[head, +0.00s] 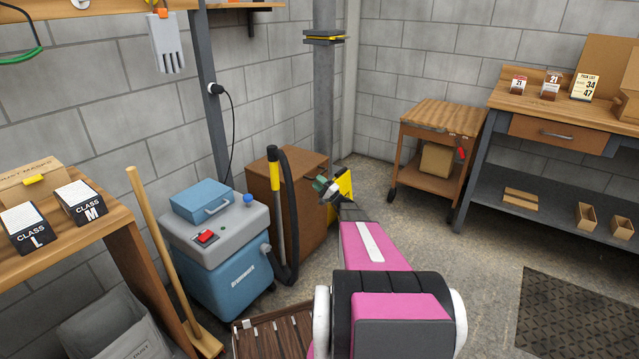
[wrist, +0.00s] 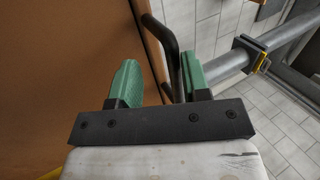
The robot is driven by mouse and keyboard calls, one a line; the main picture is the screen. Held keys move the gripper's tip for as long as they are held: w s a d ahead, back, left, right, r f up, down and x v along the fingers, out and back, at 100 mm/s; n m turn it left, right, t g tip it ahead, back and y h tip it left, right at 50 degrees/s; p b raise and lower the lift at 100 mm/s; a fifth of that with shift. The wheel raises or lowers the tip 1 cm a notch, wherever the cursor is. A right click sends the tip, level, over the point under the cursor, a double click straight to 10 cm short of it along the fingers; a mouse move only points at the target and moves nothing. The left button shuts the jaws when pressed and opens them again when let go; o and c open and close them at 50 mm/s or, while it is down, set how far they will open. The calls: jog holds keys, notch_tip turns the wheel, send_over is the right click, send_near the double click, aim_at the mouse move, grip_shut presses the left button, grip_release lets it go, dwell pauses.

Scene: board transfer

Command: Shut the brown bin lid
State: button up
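The brown bin (head: 262,192) stands against the back wall behind a black hose. A flat brown top shows on it, but I cannot tell from the head view how its lid sits. My gripper (head: 322,186) is at the bin's right side, close to a yellow panel (head: 344,184). In the wrist view my gripper (wrist: 160,82) has its two green fingers spread, with a gap between them. A large brown panel (wrist: 65,60) fills the left, behind the left finger. A black bar or hose (wrist: 160,35) shows beyond the gap; I cannot tell if anything touches it.
A blue-grey vacuum machine (head: 226,248) stands left of the bin. A wooden-handled broom (head: 158,235) leans beside it. A slatted brown crate (head: 270,335) is on the floor in front. A wooden cart (head: 437,115) and workbench (head: 555,103) are at the right.

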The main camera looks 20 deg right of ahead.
jog(key=shift+r, duration=0.15)
jog(key=shift+s, duration=0.1)
jog(key=v, duration=1)
jog(key=shift+s+d+f, duration=0.2)
jog(key=shift+f, duration=0.05)
jog(key=shift+a, duration=0.1)
